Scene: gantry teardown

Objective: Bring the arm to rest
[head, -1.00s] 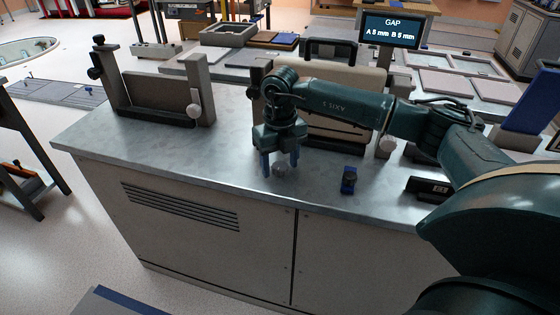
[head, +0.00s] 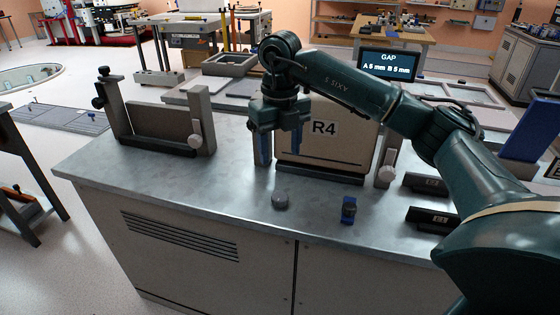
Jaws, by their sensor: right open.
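My right arm comes in from the right of the head view, dark green with "AXIS 5" lettering on a link. Its right gripper (head: 280,155) points down above the grey metal bench (head: 130,180), open and empty, its blue fingers spread in front of a beige panel marked R4 (head: 345,145). My left gripper is not in the view.
A small blue clamp-like piece (head: 348,209) stands right of the knob. Black labelled blocks (head: 430,217) lie at the bench's right. A frame with a dark panel (head: 160,125) stands at left. A screen (head: 389,66) reads GAP, A 5 mm B 5 mm. The bench's front left is clear.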

